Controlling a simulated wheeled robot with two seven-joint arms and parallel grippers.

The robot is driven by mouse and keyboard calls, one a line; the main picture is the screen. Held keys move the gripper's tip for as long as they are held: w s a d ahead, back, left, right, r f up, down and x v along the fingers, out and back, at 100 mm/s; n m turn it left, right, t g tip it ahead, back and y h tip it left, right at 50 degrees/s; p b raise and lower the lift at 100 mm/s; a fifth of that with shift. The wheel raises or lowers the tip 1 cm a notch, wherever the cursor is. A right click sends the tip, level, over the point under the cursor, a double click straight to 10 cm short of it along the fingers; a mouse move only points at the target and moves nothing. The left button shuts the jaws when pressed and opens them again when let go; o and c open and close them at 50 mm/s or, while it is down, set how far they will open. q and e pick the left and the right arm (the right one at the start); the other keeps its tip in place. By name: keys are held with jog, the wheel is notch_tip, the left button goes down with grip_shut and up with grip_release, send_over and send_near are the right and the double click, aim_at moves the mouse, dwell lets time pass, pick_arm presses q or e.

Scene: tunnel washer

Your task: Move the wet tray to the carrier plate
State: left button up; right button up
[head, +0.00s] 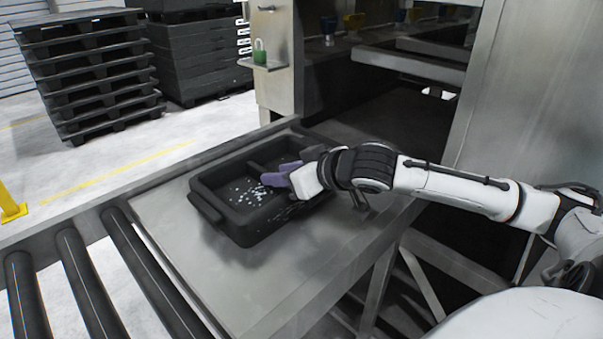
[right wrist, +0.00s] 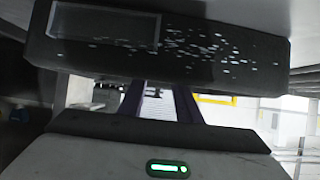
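The wet tray (head: 236,221) is black, with compartments and pale water drops, over a flat grey metal plate (head: 190,250). I cannot tell whether this plate is the carrier plate, or whether the tray touches it. A dark, drop-speckled tray face also fills the top of the right wrist view (right wrist: 200,55). My right gripper (head: 275,178), with purple fingers, reaches over the tray's right side in the head view. In the right wrist view its fingers (right wrist: 160,95) stand apart with a clear gap; their tips are hidden at the tray's edge. My left gripper is not in view.
Black conveyor rollers (head: 85,280) lie at the lower left, beside the plate. The dark washer opening (head: 390,110) is behind, with a metal wall (head: 490,100) at right. A green padlock (head: 259,52) sits on a small shelf. Black pallets (head: 90,75) stand at back left.

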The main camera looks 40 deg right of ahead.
jog(key=v, duration=0.3)
jog(key=shift+f, duration=0.1)
jog(key=shift+p+v, duration=0.4)
jog(key=shift+v, duration=1.05)
jog(key=shift+s+r+p, duration=0.4)
jog(key=shift+v, duration=0.9)
jog(key=shift+d+f, duration=0.15)
jog(key=shift+f, duration=0.05)
